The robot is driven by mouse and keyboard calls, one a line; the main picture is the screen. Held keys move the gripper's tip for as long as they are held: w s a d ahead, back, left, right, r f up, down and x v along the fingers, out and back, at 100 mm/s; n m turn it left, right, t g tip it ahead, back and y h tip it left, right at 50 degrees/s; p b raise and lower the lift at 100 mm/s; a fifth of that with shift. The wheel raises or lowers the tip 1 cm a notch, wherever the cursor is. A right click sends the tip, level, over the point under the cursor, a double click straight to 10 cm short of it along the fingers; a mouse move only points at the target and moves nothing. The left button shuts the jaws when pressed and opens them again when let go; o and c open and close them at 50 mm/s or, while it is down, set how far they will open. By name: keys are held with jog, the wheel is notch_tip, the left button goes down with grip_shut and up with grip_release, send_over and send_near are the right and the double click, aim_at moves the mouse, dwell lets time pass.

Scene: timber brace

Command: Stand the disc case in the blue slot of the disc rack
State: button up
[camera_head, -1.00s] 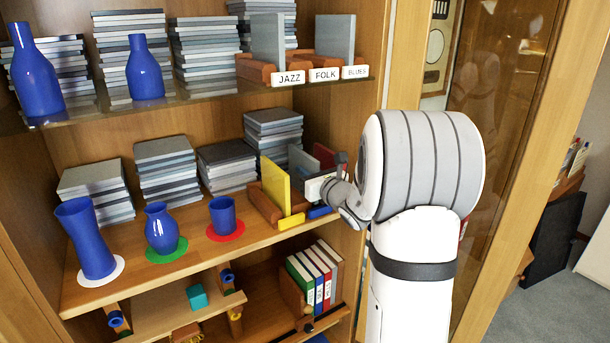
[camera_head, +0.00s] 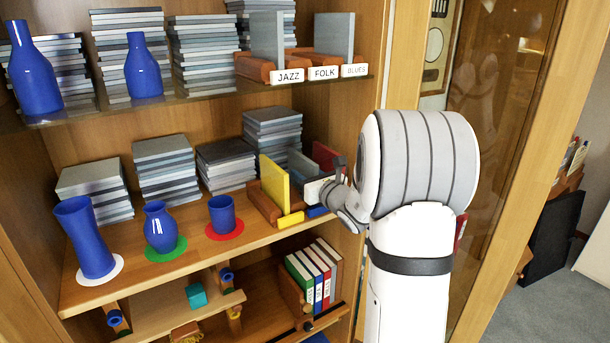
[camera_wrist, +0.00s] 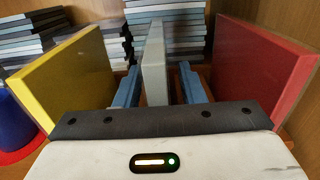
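The grey disc case (camera_wrist: 154,65) stands upright between the yellow case (camera_wrist: 70,72) and the red case (camera_wrist: 258,72) in the wrist view. My gripper (camera_wrist: 160,85) is open, one finger on each side of the grey case, with a visible gap on both sides. In the head view the grey case (camera_head: 300,164) shows partly behind my gripper (camera_head: 335,178). The disc rack (camera_head: 262,204) has a yellow marker (camera_head: 291,220) and a blue marker (camera_head: 317,211) at its front. The grey case appears in line with the blue marker; its bottom is hidden.
Stacks of cases (camera_head: 226,162) fill the back of the shelf. Blue vases (camera_head: 85,238) and a blue cup (camera_head: 222,214) stand on coloured discs to the left. A glass shelf (camera_head: 200,93) lies above. The cabinet's side post (camera_head: 403,60) is close to my arm.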

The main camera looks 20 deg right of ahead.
jog(key=s+d+b, duration=0.2)
jog(key=s+b, duration=0.1)
jog(key=s, duration=0.9)
jog(key=s+a+f+n+g+y, duration=0.3)
jog(key=s+a+n+g, duration=0.2)
jog(key=a+n, duration=0.4)
jog(key=s+a+f+n+g+y, duration=0.25)
jog(key=s+a+n+g, duration=0.25)
jog(key=a+n, duration=0.4)
jog(key=s+a+f+n+g+h, duration=0.3)
jog(key=s+f+n+g, duration=0.15)
jog(key=s+n, duration=0.35)
jog(key=s+d+n+h, duration=0.5)
jog(key=n+h, duration=0.1)
jog(key=n, duration=0.1)
jog(key=shift+s+d+n, duration=0.2)
jog(key=shift+d+n, duration=0.05)
jog(key=shift+n, duration=0.15)
jog(key=shift+r, duration=0.1)
